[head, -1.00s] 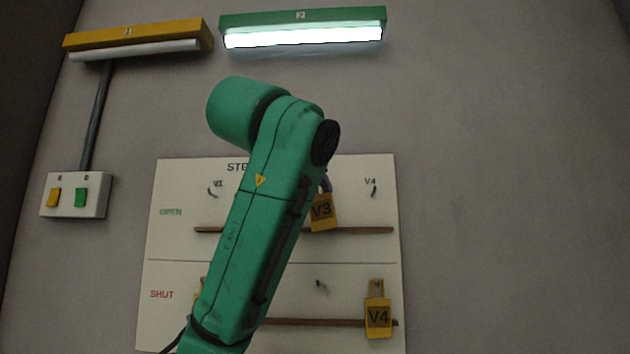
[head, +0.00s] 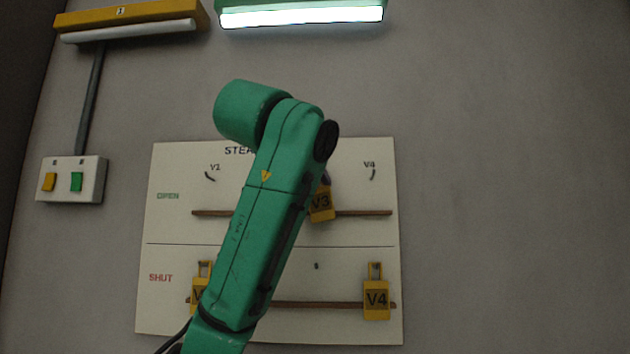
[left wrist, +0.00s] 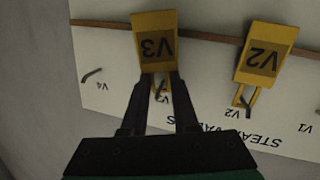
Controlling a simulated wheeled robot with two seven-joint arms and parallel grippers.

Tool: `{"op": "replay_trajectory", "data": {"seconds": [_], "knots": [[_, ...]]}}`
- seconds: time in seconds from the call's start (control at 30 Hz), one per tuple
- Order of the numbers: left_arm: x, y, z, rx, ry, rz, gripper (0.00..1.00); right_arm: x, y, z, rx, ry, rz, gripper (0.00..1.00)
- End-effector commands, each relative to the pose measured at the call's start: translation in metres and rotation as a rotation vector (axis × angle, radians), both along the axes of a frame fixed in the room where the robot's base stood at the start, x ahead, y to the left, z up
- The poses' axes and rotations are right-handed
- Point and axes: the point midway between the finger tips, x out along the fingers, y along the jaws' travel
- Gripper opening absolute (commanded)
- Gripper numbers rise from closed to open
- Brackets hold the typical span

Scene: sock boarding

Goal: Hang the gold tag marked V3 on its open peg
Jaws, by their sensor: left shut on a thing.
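The gold tag V3 (head: 320,203) is in the open row of the white board, its lower end just over the brown rail. In the left wrist view, which is upside down, the V3 tag (left wrist: 156,45) is at the tips of my left gripper (left wrist: 160,80), which is shut on it. The V3 open peg (left wrist: 161,90) shows as a small hook between the fingers, by the tag's loop. I cannot tell whether the loop is around it. My arm hides much of this in the head view. My right gripper is not in view.
Gold tag V2 (left wrist: 266,55) hangs beside V3 in the open row. Open pegs V1 (head: 210,176) and V4 (head: 372,175) are bare. V4's tag (head: 376,298) hangs in the shut row; another tag (head: 200,285) there is partly hidden. A lit green lamp (head: 300,16) is above.

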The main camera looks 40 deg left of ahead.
Motion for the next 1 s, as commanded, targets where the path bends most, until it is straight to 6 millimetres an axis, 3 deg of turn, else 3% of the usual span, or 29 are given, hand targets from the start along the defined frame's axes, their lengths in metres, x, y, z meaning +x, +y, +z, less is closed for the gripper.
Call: {"op": "replay_trajectory", "data": {"seconds": [0.03,0.1,0.7,0.8,1.0], "knots": [[0.000,0.000,0.000,0.000,0.000,0.000,0.40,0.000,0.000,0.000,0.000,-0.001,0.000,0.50],[0.000,0.000,0.000,0.000,0.000,0.000,0.63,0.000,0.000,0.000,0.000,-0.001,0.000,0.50],[-0.003,-0.001,0.005,0.002,-0.001,0.001,0.63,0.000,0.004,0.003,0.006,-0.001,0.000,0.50],[-0.012,-0.008,0.012,0.002,-0.004,0.000,0.63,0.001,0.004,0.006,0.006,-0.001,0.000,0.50],[-0.045,-0.035,0.012,0.002,-0.004,-0.003,0.63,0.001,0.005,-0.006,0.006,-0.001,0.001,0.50]]}}
